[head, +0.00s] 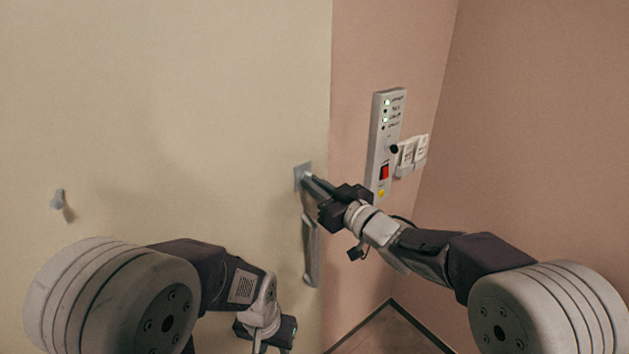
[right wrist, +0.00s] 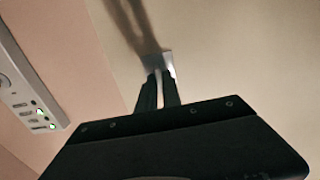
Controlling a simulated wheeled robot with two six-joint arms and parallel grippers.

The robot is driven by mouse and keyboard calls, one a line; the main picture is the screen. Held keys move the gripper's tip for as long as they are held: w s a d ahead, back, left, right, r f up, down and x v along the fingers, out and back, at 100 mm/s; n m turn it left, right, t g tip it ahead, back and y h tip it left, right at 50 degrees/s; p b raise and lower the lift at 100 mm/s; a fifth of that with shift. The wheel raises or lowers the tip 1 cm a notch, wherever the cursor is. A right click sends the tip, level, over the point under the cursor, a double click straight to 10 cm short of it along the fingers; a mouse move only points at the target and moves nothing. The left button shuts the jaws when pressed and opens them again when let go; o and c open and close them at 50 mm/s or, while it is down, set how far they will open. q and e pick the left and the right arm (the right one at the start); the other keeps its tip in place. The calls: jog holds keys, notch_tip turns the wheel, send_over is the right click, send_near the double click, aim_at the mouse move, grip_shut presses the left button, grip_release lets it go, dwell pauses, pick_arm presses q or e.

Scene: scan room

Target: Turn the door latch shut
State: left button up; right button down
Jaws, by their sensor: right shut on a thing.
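The door latch (head: 299,174) is a small metal plate near the right edge of the cream door (head: 200,90), above a long metal pull handle (head: 311,250). My right gripper (head: 309,180) reaches it from the right, its fingers shut on the latch's turning piece. In the right wrist view the two fingers (right wrist: 157,80) close together at the latch plate (right wrist: 167,60); the gripped piece is mostly hidden between them. My left gripper (head: 265,340) hangs low in front of the door, away from the latch, and its fingers are not clearly visible.
A white control panel (head: 384,140) with green lights and a red switch is on the pink wall right of the latch, close to my right arm. White switch boxes (head: 412,155) sit beside it. A small hook (head: 58,199) sticks out from the door at left.

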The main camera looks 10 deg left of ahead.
jog(key=shift+f+m, duration=0.1)
jog(key=shift+m, duration=0.2)
jog(key=c, duration=1.5)
grip_release()
jog(key=b+v, duration=0.2)
jog(key=v, duration=0.7)
